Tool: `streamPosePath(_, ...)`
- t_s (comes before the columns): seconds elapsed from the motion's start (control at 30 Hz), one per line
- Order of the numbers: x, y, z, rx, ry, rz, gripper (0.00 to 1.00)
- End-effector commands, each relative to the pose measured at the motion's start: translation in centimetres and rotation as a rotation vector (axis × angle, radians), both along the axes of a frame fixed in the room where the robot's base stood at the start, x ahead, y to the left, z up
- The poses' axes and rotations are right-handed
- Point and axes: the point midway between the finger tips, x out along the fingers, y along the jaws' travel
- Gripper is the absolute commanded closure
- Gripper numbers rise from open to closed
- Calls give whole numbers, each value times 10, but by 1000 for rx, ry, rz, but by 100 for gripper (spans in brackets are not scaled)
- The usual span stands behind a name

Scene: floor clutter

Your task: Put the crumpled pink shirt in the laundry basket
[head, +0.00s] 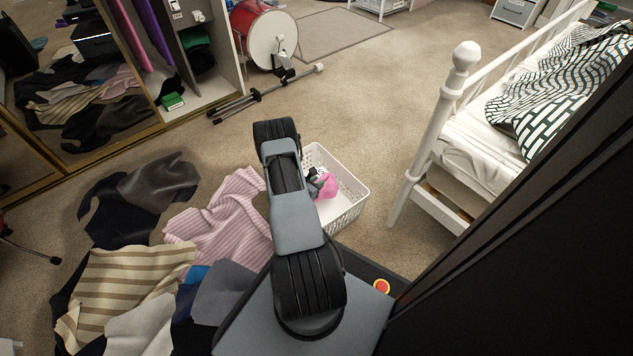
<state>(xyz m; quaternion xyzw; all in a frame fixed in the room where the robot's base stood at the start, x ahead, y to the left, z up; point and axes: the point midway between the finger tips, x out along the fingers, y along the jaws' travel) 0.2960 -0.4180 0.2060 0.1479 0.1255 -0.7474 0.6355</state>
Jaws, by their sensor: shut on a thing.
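The crumpled pink shirt (328,188) is a small bright pink bundle, seen within the outline of the white laundry basket (345,206). My gripper (317,181) is at the shirt, shut on it, and mostly hidden behind my arm. I cannot tell whether the shirt touches the basket's floor or hangs above it. The basket is a white perforated tub standing on the carpet, its left side hidden by my arm.
A pink striped shirt (215,218) lies on the carpet left of my arm, beside a heap with a beige striped garment (125,280) and dark clothes (150,190). A white bed post (432,140) stands right of the basket.

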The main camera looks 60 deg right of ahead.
Motion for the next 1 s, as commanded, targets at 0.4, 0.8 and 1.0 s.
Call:
streamPosePath(0.4, 0, 0, 0, 0, 0, 0, 55)
streamPosePath(0.8, 1, 3, 2, 1, 1, 0, 45)
streamPosePath(1.0, 5, 28, 16, 0, 2, 4, 45)
